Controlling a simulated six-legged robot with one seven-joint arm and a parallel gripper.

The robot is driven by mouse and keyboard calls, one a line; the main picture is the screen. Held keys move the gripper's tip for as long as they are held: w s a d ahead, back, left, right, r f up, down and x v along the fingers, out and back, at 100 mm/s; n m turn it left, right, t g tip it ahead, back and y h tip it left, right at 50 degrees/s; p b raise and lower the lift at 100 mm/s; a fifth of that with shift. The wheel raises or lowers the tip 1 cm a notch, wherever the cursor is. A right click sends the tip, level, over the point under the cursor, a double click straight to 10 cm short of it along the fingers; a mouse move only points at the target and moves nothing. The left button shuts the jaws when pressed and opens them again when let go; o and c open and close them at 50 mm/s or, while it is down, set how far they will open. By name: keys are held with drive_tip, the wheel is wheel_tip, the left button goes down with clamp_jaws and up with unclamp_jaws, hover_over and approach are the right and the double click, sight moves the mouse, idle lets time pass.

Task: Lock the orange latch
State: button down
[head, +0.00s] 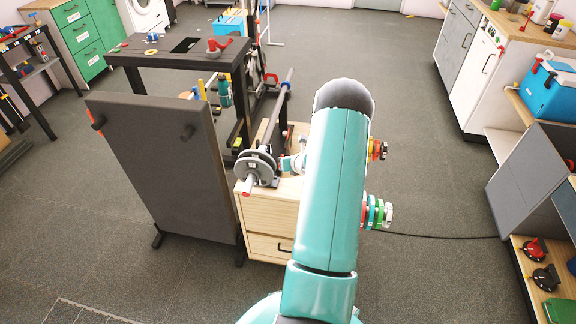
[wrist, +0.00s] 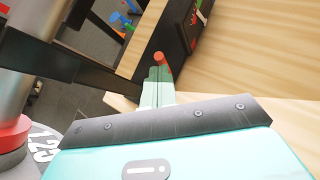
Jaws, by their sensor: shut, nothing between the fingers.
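A small orange-red peg (wrist: 161,59), which looks like the orange latch, stands just beyond my fingertips in the wrist view, beside a dark upright panel. I cannot tell whether the fingers touch it. My gripper (wrist: 157,84) is shut, with pale green fingers together and nothing visible between them. In the head view my gripper (head: 289,163) shows only in part beside the weight bar, left of my arm. My arm hides much of the area, and I cannot pick out the latch there.
A bar with grey weight plates (head: 255,167) lies over a wooden cabinet (head: 265,215), close to my gripper. A dark upright panel (head: 150,160) stands at left. A dark table (head: 170,52) is behind. Open floor (head: 420,190) lies right of my arm.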

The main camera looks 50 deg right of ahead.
drive_tip(key=shift+s+d+f, duration=0.1)
drive_tip(key=shift+s+d, duration=0.1)
drive_tip(key=shift+r, duration=0.75)
drive_tip(key=shift+r, duration=0.1)
